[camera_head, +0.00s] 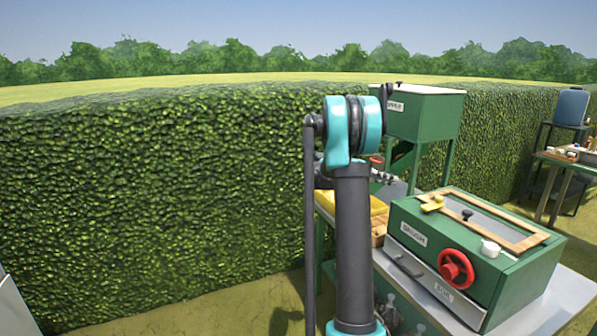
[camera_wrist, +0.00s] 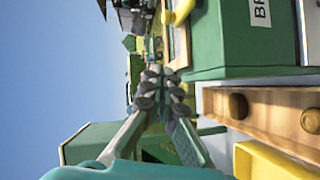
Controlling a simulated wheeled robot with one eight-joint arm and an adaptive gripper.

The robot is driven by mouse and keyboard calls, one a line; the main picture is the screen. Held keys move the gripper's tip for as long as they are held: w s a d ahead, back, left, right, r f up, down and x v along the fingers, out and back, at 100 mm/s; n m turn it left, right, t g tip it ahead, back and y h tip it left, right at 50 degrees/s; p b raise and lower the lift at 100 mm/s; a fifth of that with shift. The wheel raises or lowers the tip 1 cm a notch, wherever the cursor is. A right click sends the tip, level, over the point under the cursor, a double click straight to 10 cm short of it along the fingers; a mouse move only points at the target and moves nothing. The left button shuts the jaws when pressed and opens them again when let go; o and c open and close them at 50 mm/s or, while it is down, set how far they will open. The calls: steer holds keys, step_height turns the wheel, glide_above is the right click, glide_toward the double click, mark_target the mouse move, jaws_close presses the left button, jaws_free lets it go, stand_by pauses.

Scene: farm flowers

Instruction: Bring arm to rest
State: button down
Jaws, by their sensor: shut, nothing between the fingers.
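My arm rises in the middle of the head view, with a dark upright link and a teal and black joint at its top. My gripper (camera_wrist: 163,90) shows in the wrist view with its two dark-tipped fingers close together and nothing between them. In the head view its dark fingers (camera_head: 384,177) show just right of the arm, partly hidden by it. The gripper is in front of the bench and appears apart from the things on it. The wrist view is turned on its side.
A green box (camera_head: 520,285) with a red handwheel (camera_head: 456,268) stands on the bench right of my arm. A green hopper (camera_head: 430,115) stands behind. A yellow tray (camera_wrist: 262,163) and wooden block (camera_wrist: 275,112) are near the gripper. A hedge (camera_head: 150,190) lines the back; grass at left is clear.

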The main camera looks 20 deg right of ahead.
steer(key=s+a+f+n+t+y, duration=0.2)
steer(key=s+a+f+y, duration=0.3)
steer(key=a, duration=0.7)
steer(key=s+a+f+n+t+y, duration=0.2)
steer(key=s+a+f+t+y, duration=0.2)
steer(key=s+a+f, duration=0.5)
steer(key=s+a+f+n+t+y, duration=0.2)
steer(key=s+a+f, duration=0.6)
steer(key=a, duration=0.9)
steer(key=s+t+y, duration=0.2)
steer(key=s+y, duration=0.1)
steer(key=shift+s+a+y, duration=0.15)
steer(key=shift+y, duration=0.25)
